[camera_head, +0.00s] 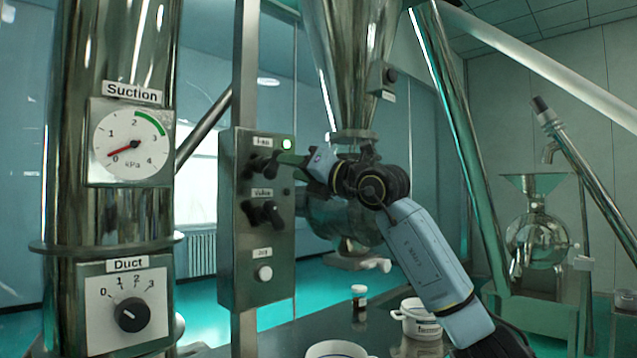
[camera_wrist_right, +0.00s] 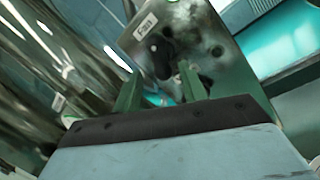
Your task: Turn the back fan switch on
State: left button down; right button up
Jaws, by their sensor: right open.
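The steel control panel (camera_head: 258,215) stands upright on a post left of centre in the head view. Its top label seems to read "Fan", with a black rotary switch (camera_head: 250,166) below it, partly hidden by my gripper. In the right wrist view the switch (camera_wrist_right: 161,57) shows beyond and between my fingertips. My right gripper (camera_head: 276,160) reaches the panel from the right, fingers open about the switch; its green fingers also show in the wrist view (camera_wrist_right: 158,75). I cannot tell whether they touch it. My left gripper is not in view.
A green lamp (camera_head: 287,143) glows at the panel's upper right. A "Valve" knob (camera_head: 268,211) and a pale button (camera_head: 264,273) sit below. A duct pipe with a suction gauge (camera_head: 131,143) and Duct dial (camera_head: 130,314) stands left. A hopper (camera_head: 350,60) hangs behind my right arm.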

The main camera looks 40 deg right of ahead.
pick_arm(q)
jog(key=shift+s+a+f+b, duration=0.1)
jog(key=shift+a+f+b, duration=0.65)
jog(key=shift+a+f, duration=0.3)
pick_arm(e)
jog(key=v, duration=0.6)
jog(key=shift+s, duration=0.2)
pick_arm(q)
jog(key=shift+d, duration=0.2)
pick_arm(e)
jog(key=shift+f, duration=0.1)
